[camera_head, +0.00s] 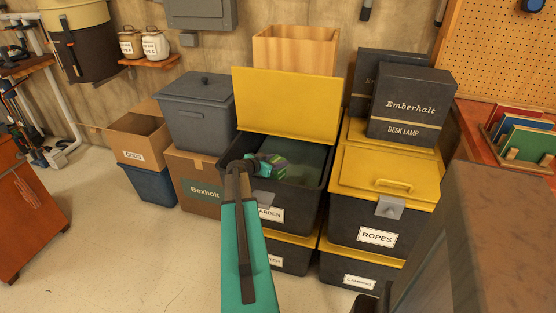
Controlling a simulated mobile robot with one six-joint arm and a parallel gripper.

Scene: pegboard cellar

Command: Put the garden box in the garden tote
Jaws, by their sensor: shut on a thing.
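The garden tote (315,205) is a dark bin in the middle with its yellow lid (287,103) standing open at the back. Its label is partly hidden by my arm and reads "ARDEN". My teal arm reaches over the tote's front left, and my gripper (274,168) is at the mouth of the tote. It is shut on what looks like the garden box (307,160), a dark green thing within the tote's opening. My wrist hides part of it, and I cannot tell whether it touches the bottom.
The ropes tote (345,210) stands shut at right, with a desk lamp box (412,105) on its row behind. A grey lidded bin (195,115) sits on a Bexholt carton (198,185) at left. An open carton (137,135) is farther left. Floor at front left is clear.

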